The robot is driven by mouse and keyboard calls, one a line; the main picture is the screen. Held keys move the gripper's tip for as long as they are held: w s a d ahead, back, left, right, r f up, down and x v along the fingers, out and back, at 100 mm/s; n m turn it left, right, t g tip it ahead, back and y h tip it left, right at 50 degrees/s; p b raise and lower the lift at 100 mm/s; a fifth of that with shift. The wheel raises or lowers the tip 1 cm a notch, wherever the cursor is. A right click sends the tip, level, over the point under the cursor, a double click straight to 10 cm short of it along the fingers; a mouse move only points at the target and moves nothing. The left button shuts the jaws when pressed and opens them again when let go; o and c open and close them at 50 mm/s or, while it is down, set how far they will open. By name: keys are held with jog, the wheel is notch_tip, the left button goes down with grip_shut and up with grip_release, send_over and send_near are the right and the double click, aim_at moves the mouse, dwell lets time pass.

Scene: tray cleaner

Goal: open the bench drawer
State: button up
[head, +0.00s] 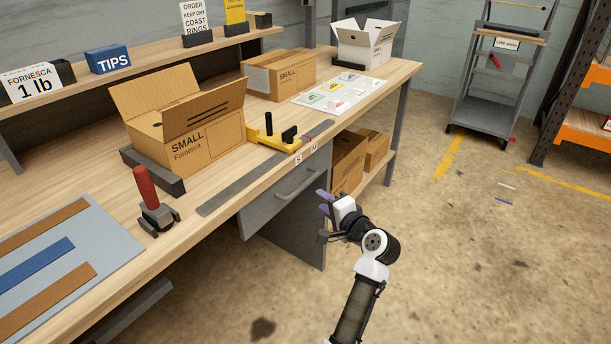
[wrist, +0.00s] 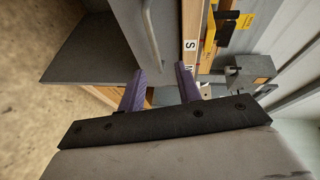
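The grey bench drawer (head: 262,212) is under the worktop's front edge, and its front looks flush with the bench, so it appears shut. Its grey bar handle (head: 297,183) is on the drawer front. In the wrist view the drawer front (wrist: 122,22) is at the top, with the handle (wrist: 149,35) pointing down toward the gap between my fingertips. My gripper (head: 322,202) is in front of the drawer, just right of the handle in the head view. In the wrist view its two purple fingers (wrist: 160,70) are spread apart with nothing between them. I see no contact with the handle.
On the worktop (head: 205,235) stand an open carton (head: 190,140), a red-handled tool (head: 148,190) and a yellow fixture (head: 270,138). Cardboard boxes (head: 348,162) sit on the lower shelf right of the drawer. The floor (head: 470,260) right of my arm is clear.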

aim_at(303, 184)
jog(key=x, duration=0.4)
jog(key=p+x, duration=0.1)
jog(key=x, duration=0.4)
jog(key=f+x, duration=0.1)
jog(key=x, duration=0.3)
jog(key=shift+w+d+f+p, duration=0.1)
jog(key=shift+w+d+p, duration=0.15)
jog(key=shift+p, duration=0.1)
grip_shut()
